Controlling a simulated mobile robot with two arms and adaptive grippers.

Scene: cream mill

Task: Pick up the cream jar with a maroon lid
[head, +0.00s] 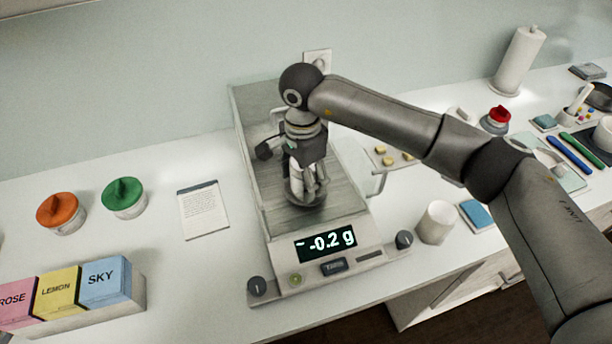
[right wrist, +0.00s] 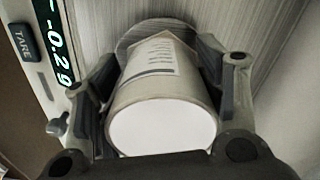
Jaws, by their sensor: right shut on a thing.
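My right gripper (head: 306,188) reaches down over the scale's weighing pan in the head view. In the right wrist view my right gripper (right wrist: 160,95) is shut on a pale jar (right wrist: 140,90) with a paper label on its side. The jar's flat white end faces the wrist camera, and no maroon lid shows on it. In the head view the fingers mostly hide this jar. My left gripper is not in view.
The scale (head: 325,268) reads about -0.2 g, with clear walls around its pan. Orange-lidded (head: 60,213) and green-lidded (head: 124,198) jars stand left, behind labelled boxes (head: 60,290). A white cup (head: 437,222) stands right of the scale. A paper-towel roll (head: 519,60) stands back right.

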